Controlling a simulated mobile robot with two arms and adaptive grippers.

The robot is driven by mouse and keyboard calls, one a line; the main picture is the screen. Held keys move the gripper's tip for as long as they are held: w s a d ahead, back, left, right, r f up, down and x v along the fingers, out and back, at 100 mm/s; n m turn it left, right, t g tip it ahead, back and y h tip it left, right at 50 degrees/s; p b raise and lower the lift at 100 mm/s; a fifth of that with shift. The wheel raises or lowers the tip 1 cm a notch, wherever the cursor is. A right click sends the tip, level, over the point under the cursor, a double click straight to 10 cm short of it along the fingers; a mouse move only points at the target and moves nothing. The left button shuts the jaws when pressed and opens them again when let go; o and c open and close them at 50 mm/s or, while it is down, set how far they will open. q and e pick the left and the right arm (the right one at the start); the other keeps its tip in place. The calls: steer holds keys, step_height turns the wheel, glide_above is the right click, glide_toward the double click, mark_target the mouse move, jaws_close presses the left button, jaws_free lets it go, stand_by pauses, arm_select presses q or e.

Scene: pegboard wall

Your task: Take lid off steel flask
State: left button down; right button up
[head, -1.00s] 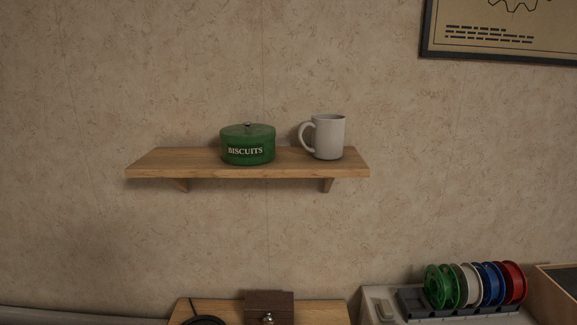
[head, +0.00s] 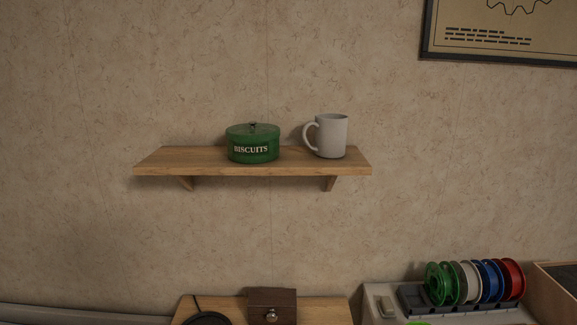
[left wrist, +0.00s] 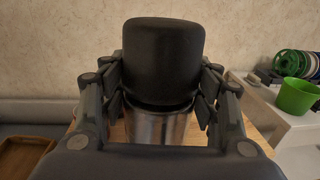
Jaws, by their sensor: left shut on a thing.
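The steel flask (left wrist: 160,128) stands below my left gripper in the left wrist view, its shiny metal body partly hidden by the gripper. Its black lid (left wrist: 163,58) is a large rounded cap directly above the steel body. My left gripper (left wrist: 162,92) is shut on the lid, with a finger on each side of it. I cannot tell whether the lid is still seated on the flask or slightly raised. The flask, the lid and both grippers are outside the head view.
A wall shelf (head: 200,170) holds a green biscuit tin (head: 253,143) and a grey mug (head: 330,137). Below are a brown box (head: 272,306) and a rack of coloured spools (head: 475,282). A green cup (left wrist: 296,96) stands right of the flask; a wooden tray (left wrist: 22,157) lies left.

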arm_select(q)
steer(key=shift+n+y, duration=0.6)
steer(key=shift+y, duration=0.3)
steer(key=a, duration=0.1)
steer(key=s+a+r, duration=0.1)
steer(key=a, duration=0.1)
steer(key=s+a+r, duration=0.1)
steer(key=shift+a, duration=0.35)
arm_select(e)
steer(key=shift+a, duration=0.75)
arm_select(q)
steer(key=shift+d, duration=0.1)
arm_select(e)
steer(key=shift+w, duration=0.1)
